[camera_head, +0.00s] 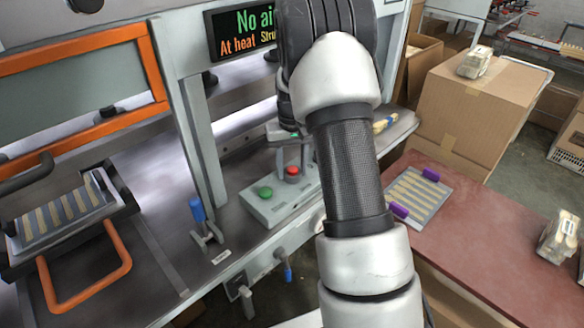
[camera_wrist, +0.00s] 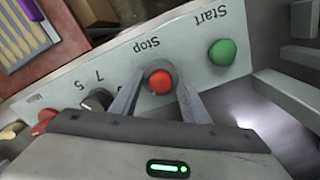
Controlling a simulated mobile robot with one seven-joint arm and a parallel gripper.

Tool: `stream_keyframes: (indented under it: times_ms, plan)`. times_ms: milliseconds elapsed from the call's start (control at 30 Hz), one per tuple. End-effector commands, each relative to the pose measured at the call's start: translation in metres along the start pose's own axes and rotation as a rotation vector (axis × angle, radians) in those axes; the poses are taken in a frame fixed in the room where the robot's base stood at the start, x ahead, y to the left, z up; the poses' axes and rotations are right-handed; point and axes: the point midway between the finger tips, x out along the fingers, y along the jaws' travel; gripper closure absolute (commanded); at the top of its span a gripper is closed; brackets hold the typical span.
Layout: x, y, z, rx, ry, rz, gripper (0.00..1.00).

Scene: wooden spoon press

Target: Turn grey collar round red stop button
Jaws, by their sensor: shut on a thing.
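The red stop button (camera_wrist: 161,82) stands on the light grey control box (camera_wrist: 115,62), beneath the word Stop, which shows upside down in the wrist view. The grey collar (camera_wrist: 158,66) is a ring round the button's base, partly hidden by my fingers. My gripper (camera_wrist: 162,88) has one finger on each side of the button and is shut on the collar. In the head view the red button (camera_head: 292,171) shows between the fingers of my gripper (camera_head: 292,158); the collar is too small to make out there.
The green Start button (camera_wrist: 222,52) is beside the stop button. A black knob (camera_wrist: 97,100) and a red knob (camera_wrist: 44,118) sit on the other side. A blue-handled lever (camera_head: 197,211) stands left of the box. A sign (camera_head: 242,32) reads "No ai", partly hidden by my arm.

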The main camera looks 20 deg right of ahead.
Motion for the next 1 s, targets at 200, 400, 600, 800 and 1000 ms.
stream_keyframes:
  times_ms: [200, 400, 600, 800, 1000]
  plan:
    - [0.000, 0.000, 0.000, 0.000, 0.001, 0.000, 0.40]
    - [-0.001, 0.000, 0.000, -0.001, 0.001, 0.000, 0.40]
    - [-0.019, 0.000, -0.001, -0.001, 0.004, 0.000, 0.40]
    - [-0.066, 0.000, -0.001, 0.000, 0.006, 0.000, 0.40]
    - [-0.116, 0.000, -0.001, 0.000, 0.007, 0.001, 0.40]
